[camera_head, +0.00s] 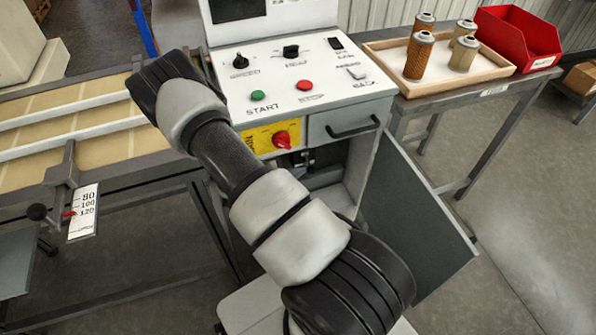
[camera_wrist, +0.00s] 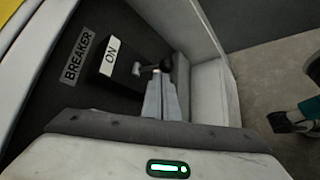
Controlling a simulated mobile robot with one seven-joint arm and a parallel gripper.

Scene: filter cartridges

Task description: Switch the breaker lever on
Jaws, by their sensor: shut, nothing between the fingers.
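The breaker (camera_wrist: 99,74) is a dark box in the wrist view, with a white ON label (camera_wrist: 110,56) and a grey BREAKER label (camera_wrist: 77,58) beside it. Its lever (camera_wrist: 149,69) is a short metal rod with a dark knob, pointing right in the picture, away from the ON label. My gripper (camera_wrist: 161,80) is shut and empty, its two fingers together. The fingertips are right at the lever by the knob; whether they touch it I cannot tell. In the head view, my arm hides the gripper and the breaker.
Light cabinet walls (camera_wrist: 188,27) enclose the breaker closely. In the head view, the control console (camera_head: 275,75) has a red knob (camera_head: 282,139) and a drawer (camera_head: 345,122) above the open compartment. An open grey door (camera_head: 415,220) hangs to the right. A tray (camera_head: 398,82) holds several filter cartridges.

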